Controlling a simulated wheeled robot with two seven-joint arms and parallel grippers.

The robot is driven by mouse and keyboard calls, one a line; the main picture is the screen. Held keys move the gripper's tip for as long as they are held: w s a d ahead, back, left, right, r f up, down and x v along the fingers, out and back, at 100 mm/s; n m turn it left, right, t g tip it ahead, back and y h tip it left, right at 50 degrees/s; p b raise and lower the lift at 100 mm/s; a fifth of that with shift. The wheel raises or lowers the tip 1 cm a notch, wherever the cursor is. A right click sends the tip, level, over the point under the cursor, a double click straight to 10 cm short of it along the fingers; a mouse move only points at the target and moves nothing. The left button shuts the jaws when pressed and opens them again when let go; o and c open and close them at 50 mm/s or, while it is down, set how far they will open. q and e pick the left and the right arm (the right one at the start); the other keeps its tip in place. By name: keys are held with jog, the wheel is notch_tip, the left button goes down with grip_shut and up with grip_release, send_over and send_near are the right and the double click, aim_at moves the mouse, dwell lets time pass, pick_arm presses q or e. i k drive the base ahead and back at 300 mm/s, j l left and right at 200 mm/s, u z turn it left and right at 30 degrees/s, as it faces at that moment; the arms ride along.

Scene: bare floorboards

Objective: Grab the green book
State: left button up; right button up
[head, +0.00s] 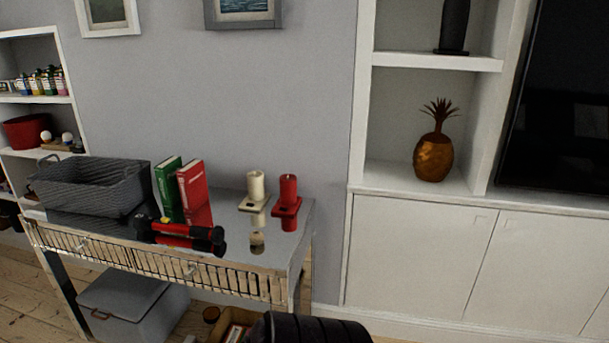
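The green book (169,189) stands upright on the reflective top of the console table (225,218). A red book (194,188) stands just to its right and slightly nearer, hiding part of its right side. A grey woven basket (92,186) stands to the left of the green book, with a small gap at the book's top. A black and red tool, perhaps a flashlight or dumbbell (188,233), lies in front of the books and hides part of their foot. Neither of my grippers can be made out in the head view.
A cream candle (256,186) and a red candle (288,188) stand on holders at the table's right end. A lidded grey box (133,304) is below the table. White shelves flank it, one holding a gold pineapple (434,157). A black rounded shape is at the bottom edge.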

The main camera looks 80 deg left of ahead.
aim_at(167, 184)
jog(key=u, duration=3.55)
